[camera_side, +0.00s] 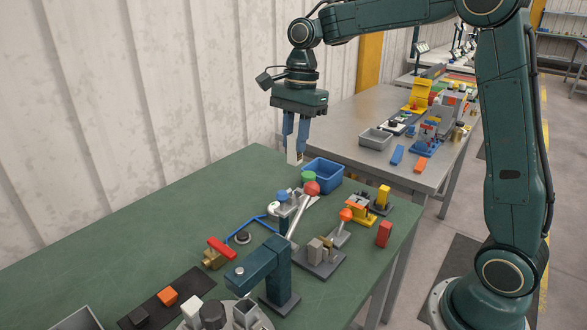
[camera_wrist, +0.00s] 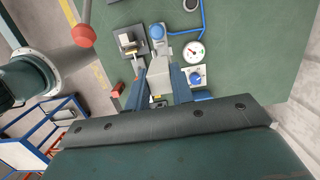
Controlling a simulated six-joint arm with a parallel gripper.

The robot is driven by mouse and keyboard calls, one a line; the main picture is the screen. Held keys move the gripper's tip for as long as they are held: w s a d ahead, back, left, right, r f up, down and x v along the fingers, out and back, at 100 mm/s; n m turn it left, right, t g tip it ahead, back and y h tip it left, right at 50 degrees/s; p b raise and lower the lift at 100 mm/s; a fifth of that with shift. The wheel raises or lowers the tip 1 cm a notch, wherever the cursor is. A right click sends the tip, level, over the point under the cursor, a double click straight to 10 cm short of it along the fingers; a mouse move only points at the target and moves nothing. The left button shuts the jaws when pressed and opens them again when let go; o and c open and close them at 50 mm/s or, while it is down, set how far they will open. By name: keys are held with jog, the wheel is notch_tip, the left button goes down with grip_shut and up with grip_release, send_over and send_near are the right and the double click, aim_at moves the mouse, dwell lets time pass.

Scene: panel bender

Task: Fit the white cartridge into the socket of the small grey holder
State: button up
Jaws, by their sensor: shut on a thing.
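My gripper (camera_side: 295,143) is shut on the white cartridge (camera_side: 295,157) and holds it upright, in the air above the far part of the green bench. In the wrist view the cartridge (camera_wrist: 159,76) shows between the two blue fingers of my gripper (camera_wrist: 161,88). A small grey square piece with an open top (camera_side: 246,314) stands on a round plate at the near edge of the side view. It may be the holder, but I cannot tell for sure. The cartridge is far from it and touches nothing below.
A blue bin (camera_side: 323,175) stands just below and right of my gripper. A red-knobbed lever (camera_side: 311,188), a grey clamp (camera_side: 320,255) and a dark teal press (camera_side: 262,265) rise from the green bench (camera_side: 120,225). The bench's left part is clear.

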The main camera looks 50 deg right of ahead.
jog(key=s+d+f, duration=0.3)
jog(key=d+f, duration=0.3)
jog(key=d, duration=0.6)
jog(key=s+d+f, duration=0.3)
jog(key=d+f, duration=0.4)
jog(key=d, duration=0.5)
jog(key=shift+d, duration=0.2)
jog(key=shift+f, duration=0.15)
jog(key=shift+f, duration=3.05)
jog(key=shift+f, duration=0.75)
jog(key=o, duration=1.3)
jog(key=shift+c, duration=0.2)
jog(key=shift+r, duration=0.15)
